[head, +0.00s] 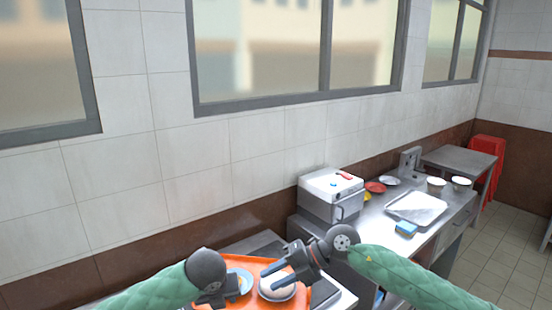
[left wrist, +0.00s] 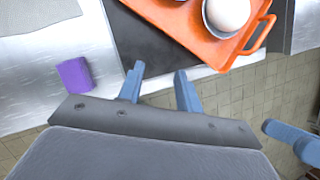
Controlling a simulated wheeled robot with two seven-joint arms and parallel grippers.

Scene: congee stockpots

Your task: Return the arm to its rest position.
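My right gripper (head: 277,272) reaches in from the right in the head view, above the orange tray (head: 259,268). Its two fingers are apart with nothing between them. My left gripper (head: 226,296) is at the left part of the tray in the head view. In the left wrist view my left gripper (left wrist: 160,88) has its fingers apart and empty, beside the tray (left wrist: 182,24). A bowl with white contents (head: 276,290) sits on the tray, below the right gripper's fingers. The bowl also shows in the left wrist view (left wrist: 229,12).
A purple block (left wrist: 74,74) lies on the metal counter (left wrist: 35,70). A white-topped box appliance (head: 331,196) stands behind the tray. A metal tray (head: 416,207), a blue-yellow sponge (head: 406,228) and cups (head: 436,185) are on the right counter. The tiled wall is behind.

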